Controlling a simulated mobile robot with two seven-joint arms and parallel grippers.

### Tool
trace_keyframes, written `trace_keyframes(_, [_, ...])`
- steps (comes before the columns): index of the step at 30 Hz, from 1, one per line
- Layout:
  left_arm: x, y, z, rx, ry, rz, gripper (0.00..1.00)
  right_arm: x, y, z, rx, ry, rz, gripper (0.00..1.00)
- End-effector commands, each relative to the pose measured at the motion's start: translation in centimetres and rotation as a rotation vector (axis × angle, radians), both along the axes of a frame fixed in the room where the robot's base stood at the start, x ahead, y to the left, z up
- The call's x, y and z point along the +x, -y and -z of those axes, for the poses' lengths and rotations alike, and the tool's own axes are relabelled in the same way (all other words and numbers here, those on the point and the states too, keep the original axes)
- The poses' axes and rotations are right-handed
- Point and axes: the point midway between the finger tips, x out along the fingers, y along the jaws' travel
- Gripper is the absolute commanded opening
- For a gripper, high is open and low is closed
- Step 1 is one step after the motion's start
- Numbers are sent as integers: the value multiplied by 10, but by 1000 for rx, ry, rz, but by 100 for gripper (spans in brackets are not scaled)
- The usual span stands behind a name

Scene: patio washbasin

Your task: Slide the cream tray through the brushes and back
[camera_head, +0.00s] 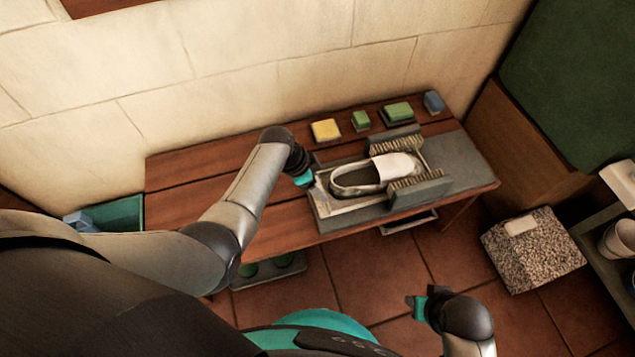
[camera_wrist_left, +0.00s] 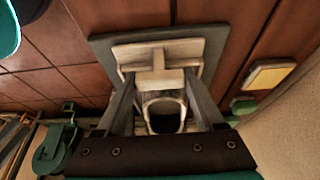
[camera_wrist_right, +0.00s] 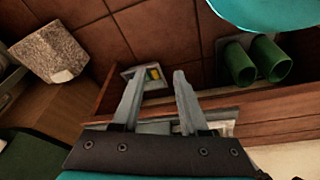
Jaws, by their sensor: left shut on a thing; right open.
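The cream tray (camera_head: 348,206) lies on a grey base board (camera_head: 330,224) on the wooden table, with a pale slip-on shoe (camera_head: 360,181) on it. The shoe's toe end sits between two brush blocks (camera_head: 396,142) (camera_head: 418,188) with bristles facing inward. My left gripper (camera_head: 310,182) is at the tray's left end, shut on its handle; the left wrist view shows the cream handle (camera_wrist_left: 158,58) between the fingers. My right gripper (camera_head: 420,303) is open and empty, away from the table; its fingers (camera_wrist_right: 158,85) also show in the right wrist view.
A yellow block (camera_head: 325,130), green blocks (camera_head: 397,112) and a blue block (camera_head: 433,101) line the table's back edge by the wall. A speckled block (camera_head: 532,248) stands on the floor at right. The table's left part is bare.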

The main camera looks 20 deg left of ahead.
Motion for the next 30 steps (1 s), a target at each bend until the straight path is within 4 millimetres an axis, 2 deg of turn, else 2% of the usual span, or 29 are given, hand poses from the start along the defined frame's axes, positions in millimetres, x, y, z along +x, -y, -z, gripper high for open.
trace_keyframes(1, [0,0,0,0,0,0,17,0,0,0,0,0,0,43])
trace_keyframes(6, [0,0,0,0,0,0,0,0,0,0,0,0,0,43])
trace_keyframes(20, [3,4,1,0,0,1,0,0,0,2,0,-2,1,43])
trace_keyframes(22, [7,10,1,0,2,1,0,1,0,0,0,2,1,43])
trace_keyframes(30, [31,45,1,-1,4,3,0,10,0,-29,5,49,2,43])
